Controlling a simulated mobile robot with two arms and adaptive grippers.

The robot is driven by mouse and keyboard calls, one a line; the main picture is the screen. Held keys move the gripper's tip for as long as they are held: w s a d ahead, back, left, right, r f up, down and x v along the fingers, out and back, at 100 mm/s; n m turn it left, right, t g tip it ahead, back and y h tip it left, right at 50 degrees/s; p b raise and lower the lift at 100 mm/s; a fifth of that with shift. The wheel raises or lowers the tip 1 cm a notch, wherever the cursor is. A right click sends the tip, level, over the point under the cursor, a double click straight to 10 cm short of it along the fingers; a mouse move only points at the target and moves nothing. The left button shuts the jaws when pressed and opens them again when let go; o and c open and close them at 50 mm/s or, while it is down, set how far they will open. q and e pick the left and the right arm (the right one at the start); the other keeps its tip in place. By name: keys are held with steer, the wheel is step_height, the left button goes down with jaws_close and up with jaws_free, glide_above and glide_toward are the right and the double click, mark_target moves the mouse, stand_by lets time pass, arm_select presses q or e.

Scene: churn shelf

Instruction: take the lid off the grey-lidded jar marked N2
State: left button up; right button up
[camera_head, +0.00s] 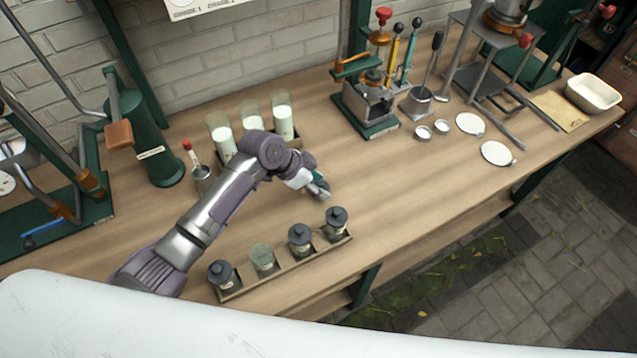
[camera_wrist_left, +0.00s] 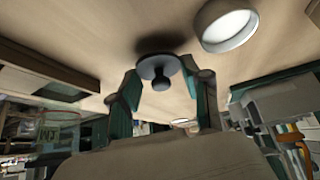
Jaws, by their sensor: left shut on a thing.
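A row of glass jars stands in a wooden rack (camera_head: 290,272) at the front of the bench. The jar second from the left (camera_head: 262,258) has no lid; its mark is too small to read here. In the left wrist view, a glass jar (camera_wrist_left: 48,132) at the left carries a label that seems to read N2. My left gripper (camera_head: 320,188) is beyond the rack, over the bench. In its wrist view, a dark grey round lid with a knob (camera_wrist_left: 160,74) is between its fingers, close to the wood; whether it touches cannot be told. My right gripper is not in view.
Dark-lidded jars (camera_head: 221,274) (camera_head: 300,238) (camera_head: 336,222) fill the rack's other places. Glasses of white liquid (camera_head: 251,118) stand behind my left arm. A green-based press (camera_head: 372,100) and small tins (camera_head: 423,132) are farther right.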

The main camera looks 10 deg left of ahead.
arm_select(q)
steer(key=shift+f, duration=0.4)
steer(key=shift+f, duration=0.15)
steer(key=o, duration=1)
